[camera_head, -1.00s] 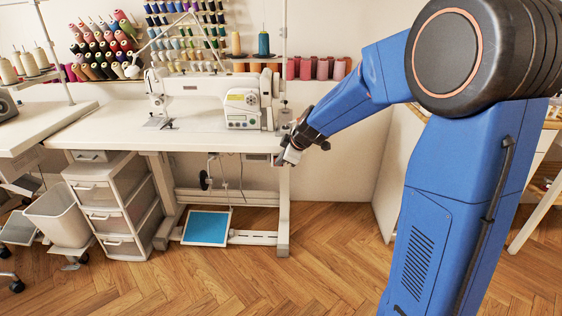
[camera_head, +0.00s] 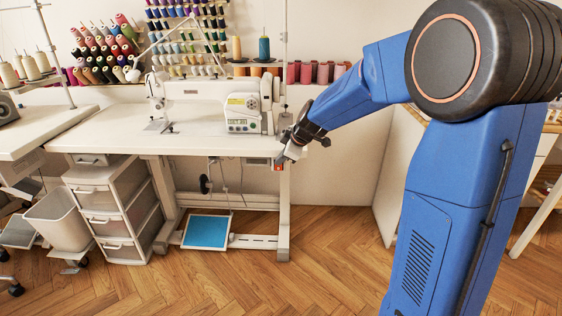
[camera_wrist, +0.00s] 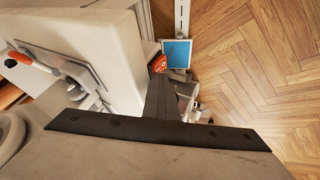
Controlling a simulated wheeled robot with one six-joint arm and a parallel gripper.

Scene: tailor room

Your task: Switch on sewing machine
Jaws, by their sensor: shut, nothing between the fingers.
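The white sewing machine (camera_head: 205,97) stands on its table (camera_head: 105,128) in the head view. Its front panel has a small greenish display (camera_head: 240,122). A small switch box (camera_head: 278,165) with red on it hangs under the table's right front edge. In the wrist view the orange-red switch (camera_wrist: 157,63) shows just past my fingertips, beside the white table edge. My gripper (camera_head: 285,159) is shut and empty, with its tip at the switch box. The wrist view shows the dark closed fingers (camera_wrist: 161,98) close to the switch; whether they touch it, I cannot tell.
A blue foot pedal (camera_head: 206,231) lies on the floor under the table. A drawer unit (camera_head: 112,212) and a bin (camera_head: 62,220) stand at the left. Thread spools (camera_head: 105,45) line the wall.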

